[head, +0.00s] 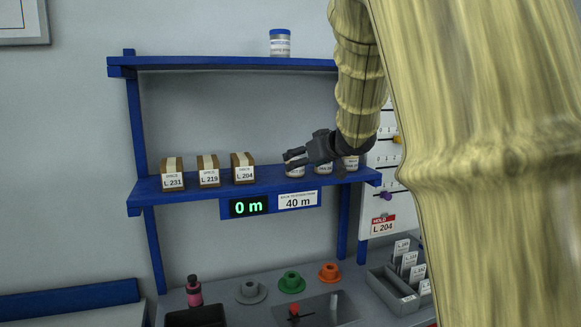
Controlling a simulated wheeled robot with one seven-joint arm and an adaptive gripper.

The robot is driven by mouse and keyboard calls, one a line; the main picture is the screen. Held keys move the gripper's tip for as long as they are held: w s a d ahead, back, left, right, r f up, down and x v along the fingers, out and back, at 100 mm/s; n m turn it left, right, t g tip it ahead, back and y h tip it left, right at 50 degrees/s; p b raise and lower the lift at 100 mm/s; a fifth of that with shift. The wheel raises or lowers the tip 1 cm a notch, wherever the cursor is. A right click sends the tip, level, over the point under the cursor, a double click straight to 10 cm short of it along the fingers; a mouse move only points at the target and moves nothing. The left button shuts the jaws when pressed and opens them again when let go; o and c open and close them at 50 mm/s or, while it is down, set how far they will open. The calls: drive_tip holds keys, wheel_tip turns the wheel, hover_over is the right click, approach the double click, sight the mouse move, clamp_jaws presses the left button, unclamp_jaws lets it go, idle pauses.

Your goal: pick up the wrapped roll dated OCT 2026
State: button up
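Three small wrapped rolls stand in a row at the right part of the blue shelf (225,187) in the head view. The left roll (295,173), middle roll (323,169) and right roll (351,164) have white labels. The print is too small to read, so I cannot tell which is dated OCT 2026. My dark gripper (291,158) is at the left roll, its fingers pointing left and overlapping the roll's top. Whether they touch it or close on it is unclear. My gripper and wrist hide much of the rolls.
Three brown spice boxes, L 231 (172,180), L 219 (209,177) and L 204 (243,174), stand left of the rolls. A jar (280,43) is on the upper shelf. A display (249,206) reads 0 m. My sleeved arm blocks the right side.

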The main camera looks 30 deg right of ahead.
drive_tip(key=shift+w+d+f, duration=0.4)
drive_tip(key=shift+w+d, duration=0.05)
drive_tip(key=shift+w, duration=0.15)
drive_tip(key=shift+w+d+f, duration=0.4)
drive_tip(key=shift+w+d, duration=0.05)
drive_tip(key=shift+w, duration=0.1)
drive_tip(key=shift+w+a+p, duration=0.1)
drive_tip(key=shift+w+p, duration=0.3)
drive_tip(key=shift+w, duration=0.05)
drive_tip(key=x, duration=0.1)
drive_tip(key=p+x, duration=0.1)
drive_tip(key=x, duration=0.1)
drive_tip(key=shift+w+r, duration=0.15)
drive_tip(key=shift+r, duration=0.05)
drive_tip(key=shift+w+f, duration=0.3)
drive_tip(key=shift+w, duration=0.35)
drive_tip(key=c, duration=1.2)
